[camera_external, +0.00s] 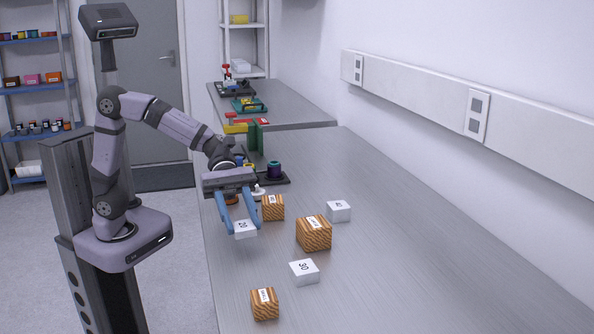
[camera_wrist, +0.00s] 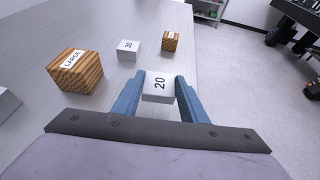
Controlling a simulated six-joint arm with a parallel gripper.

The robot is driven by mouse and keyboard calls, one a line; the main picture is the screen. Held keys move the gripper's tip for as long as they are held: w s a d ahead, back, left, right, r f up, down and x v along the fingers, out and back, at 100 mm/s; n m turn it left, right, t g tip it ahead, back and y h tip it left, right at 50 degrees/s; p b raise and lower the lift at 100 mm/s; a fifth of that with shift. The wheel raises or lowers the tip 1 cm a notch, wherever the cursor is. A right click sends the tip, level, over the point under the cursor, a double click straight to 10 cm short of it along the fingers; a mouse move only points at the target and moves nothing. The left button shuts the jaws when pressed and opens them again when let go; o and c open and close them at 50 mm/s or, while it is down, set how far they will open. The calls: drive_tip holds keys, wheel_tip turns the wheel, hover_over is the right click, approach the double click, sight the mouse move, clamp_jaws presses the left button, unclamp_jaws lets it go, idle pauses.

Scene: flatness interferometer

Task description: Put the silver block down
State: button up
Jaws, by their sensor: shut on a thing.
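The silver block marked 20 (camera_external: 245,230) is between the two blue fingers of my gripper (camera_external: 240,225), which is shut on it. In the wrist view the block (camera_wrist: 159,87) sits between the fingertips of my gripper (camera_wrist: 158,97), its label facing up. It looks level and is low over the grey bench (camera_external: 400,270). I cannot tell whether its underside touches the bench. A silver block marked 30 (camera_external: 304,271) and another silver block (camera_external: 338,210) stand on the bench to the right.
A large wooden block (camera_external: 314,233) stands right of my gripper. A wooden block (camera_external: 272,207) is close behind the held block, and a small one (camera_external: 265,304) is at the front. Dark apparatus (camera_external: 273,176) stands farther back. The bench's right side is clear.

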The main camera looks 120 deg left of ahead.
sight(311, 165)
drive_tip(key=shift+r+p, duration=0.4)
drive_tip(key=shift+r, duration=2.4)
